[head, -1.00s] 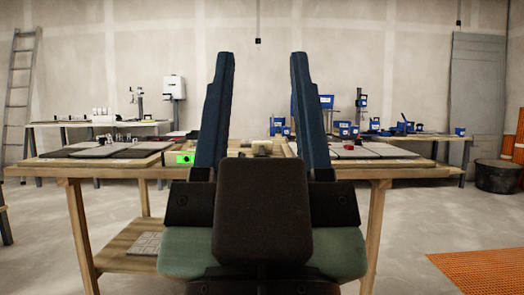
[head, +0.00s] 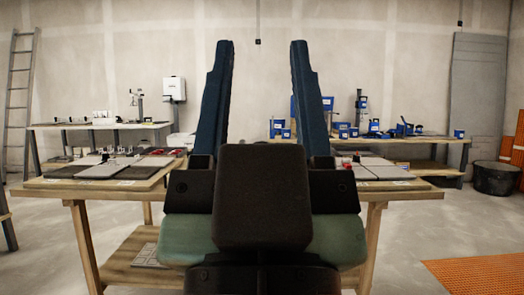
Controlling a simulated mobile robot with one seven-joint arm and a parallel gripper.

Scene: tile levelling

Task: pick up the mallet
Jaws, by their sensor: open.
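My gripper (head: 262,48) fills the middle of the head view, its two long dark blue fingers pointing up and standing wide apart. Nothing shows held between them. The wooden workbench (head: 95,187) is beyond it. I cannot make out the mallet; the gripper and its dark body hide the middle of the bench top.
Grey tiles (head: 97,171) lie on the bench's left side, with more tiles (head: 388,172) on its right. A black tub (head: 496,178) and an orange mat (head: 478,274) are at right.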

